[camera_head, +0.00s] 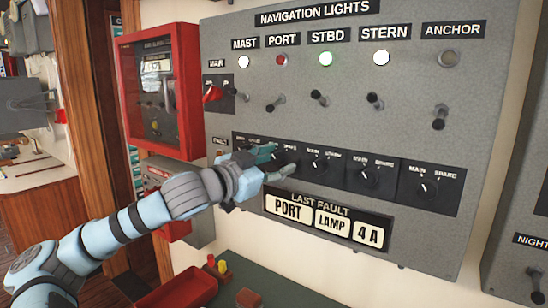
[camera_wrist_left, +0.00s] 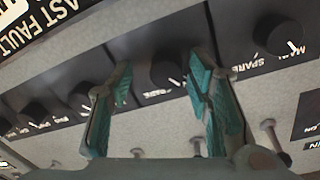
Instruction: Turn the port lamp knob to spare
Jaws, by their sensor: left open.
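The port lamp knob (camera_head: 279,162) is a black round knob, second from left in the lower row of the navigation lights panel. My left gripper (camera_head: 281,160) reaches it from the left and partly hides it. In the left wrist view, turned upside down, the port knob (camera_wrist_left: 170,68) sits between the two green fingers of my open left gripper (camera_wrist_left: 160,75). Gaps show on both sides of the knob. Its white pointer seems to lean toward the main side, like those of its neighbours. Part of its label is hidden by a finger. My right gripper is out of view.
Neighbouring knobs flank it: the mast knob (camera_wrist_left: 275,33) and the starboard knob (camera_head: 320,165). Toggle switches (camera_head: 275,103) stick out above the row. A red box (camera_head: 160,90) projects at the left. A red tray (camera_head: 178,290) lies below. The port light (camera_head: 281,60) is red.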

